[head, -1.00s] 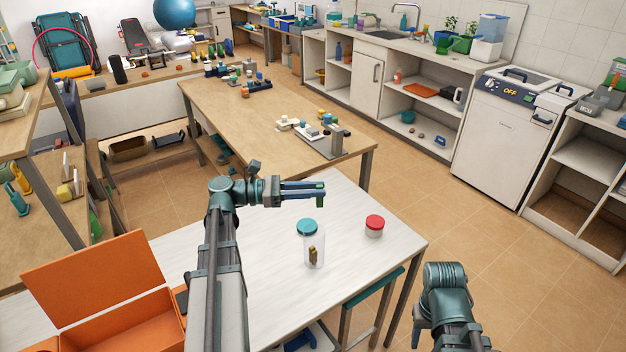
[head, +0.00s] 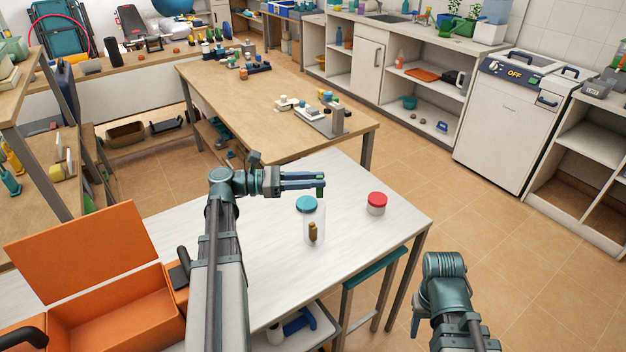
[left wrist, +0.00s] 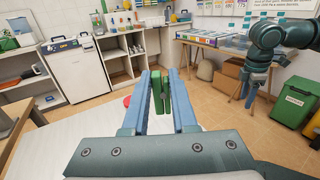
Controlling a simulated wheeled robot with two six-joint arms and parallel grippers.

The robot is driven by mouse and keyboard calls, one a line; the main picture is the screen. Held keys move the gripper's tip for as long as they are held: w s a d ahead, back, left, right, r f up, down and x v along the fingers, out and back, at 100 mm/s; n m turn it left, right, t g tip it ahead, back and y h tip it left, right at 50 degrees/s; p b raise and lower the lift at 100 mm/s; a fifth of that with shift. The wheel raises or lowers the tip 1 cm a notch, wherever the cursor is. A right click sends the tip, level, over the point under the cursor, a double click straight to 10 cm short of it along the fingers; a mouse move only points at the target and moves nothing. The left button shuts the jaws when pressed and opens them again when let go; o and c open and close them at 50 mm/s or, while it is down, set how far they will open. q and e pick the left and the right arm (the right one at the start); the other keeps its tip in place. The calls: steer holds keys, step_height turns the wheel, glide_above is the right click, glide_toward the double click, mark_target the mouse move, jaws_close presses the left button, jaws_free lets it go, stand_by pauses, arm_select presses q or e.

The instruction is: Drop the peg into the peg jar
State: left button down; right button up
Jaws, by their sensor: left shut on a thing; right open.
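My left gripper (head: 318,184) is shut on a green peg (head: 321,192), above the white table. The peg also shows between the fingers in the left wrist view (left wrist: 162,93). A clear jar (head: 314,237) stands on the table just below and in front of the gripper in the head view, with a brownish peg (head: 312,232) inside. A teal lid (head: 306,204) shows at the jar's upper end; I cannot tell whether it is on the jar or behind it. My right gripper (left wrist: 246,98) is open and empty, away from the table; the head view mostly shows its arm.
A small jar with a red lid (head: 377,203) stands right of the clear jar. An open orange box (head: 110,312) sits at the table's left. A teal-topped stool (head: 375,268) stands at the table's right edge. The white tabletop (head: 265,262) is otherwise mostly clear.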

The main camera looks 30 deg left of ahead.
arm_select(q)
steer(key=shift+f+b, duration=2.15)
steer(key=shift+f, duration=0.4)
arm_select(e)
steer(key=shift+f, duration=2.55)
arm_select(q)
steer(key=c, duration=0.6)
jaws_free()
